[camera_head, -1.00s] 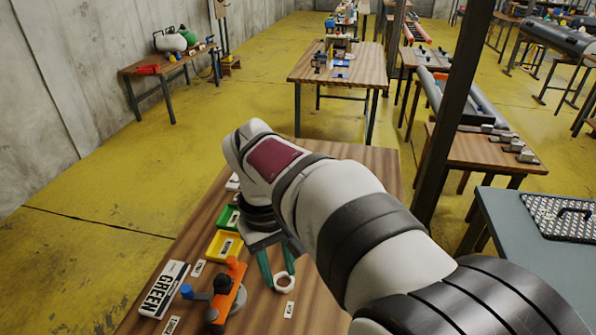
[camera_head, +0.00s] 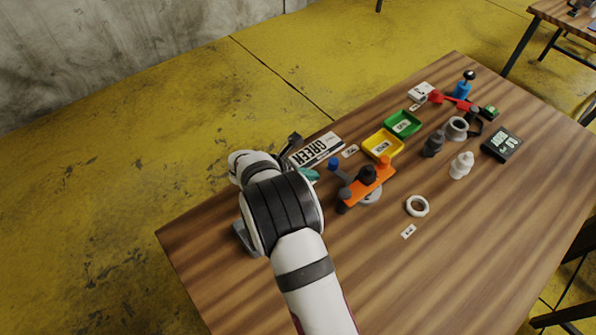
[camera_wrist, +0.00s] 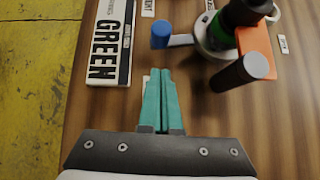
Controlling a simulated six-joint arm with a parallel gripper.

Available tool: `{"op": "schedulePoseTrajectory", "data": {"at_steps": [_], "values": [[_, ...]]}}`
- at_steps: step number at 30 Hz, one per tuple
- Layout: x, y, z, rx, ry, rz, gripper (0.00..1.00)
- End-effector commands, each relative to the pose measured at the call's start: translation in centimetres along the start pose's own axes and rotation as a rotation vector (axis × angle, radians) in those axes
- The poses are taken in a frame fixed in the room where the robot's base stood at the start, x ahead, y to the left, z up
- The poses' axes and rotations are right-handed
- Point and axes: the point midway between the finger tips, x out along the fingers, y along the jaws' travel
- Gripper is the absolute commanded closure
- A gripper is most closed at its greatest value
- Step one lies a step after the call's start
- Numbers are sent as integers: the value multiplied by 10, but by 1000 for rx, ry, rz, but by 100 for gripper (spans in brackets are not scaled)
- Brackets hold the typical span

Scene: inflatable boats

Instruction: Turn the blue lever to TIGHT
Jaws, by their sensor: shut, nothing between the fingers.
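The blue lever (camera_head: 334,164) is a short arm with a blue knob on the left side of a round grey fixture with an orange bar (camera_head: 369,184). In the wrist view the blue knob (camera_wrist: 161,35) stands ahead of my gripper (camera_wrist: 161,72), at the end of a grey arm reaching left from the fixture. My gripper's teal fingers are shut with nothing between them, a little short of the knob and apart from it. In the head view my wrist hides most of the gripper (camera_head: 309,174). I cannot read a TIGHT label here.
A yellow tray (camera_head: 382,145) and a green tray (camera_head: 403,124) lie beyond the fixture. A white ring (camera_head: 417,205) and a white bottle (camera_head: 461,165) stand to the right. The near right tabletop (camera_head: 440,280) is clear.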

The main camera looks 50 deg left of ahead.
Motion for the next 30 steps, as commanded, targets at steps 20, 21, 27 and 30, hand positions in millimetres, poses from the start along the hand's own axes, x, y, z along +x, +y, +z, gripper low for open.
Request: {"op": "schedulePoseTrajectory", "data": {"at_steps": [20, 21, 27, 30], "values": [[22, 1, 26, 4, -1, 2, 100], [22, 1, 26, 4, -1, 2, 100], [24, 3, 28, 4, -1, 2, 100], [25, 4, 29, 5, -1, 2, 100]]}}
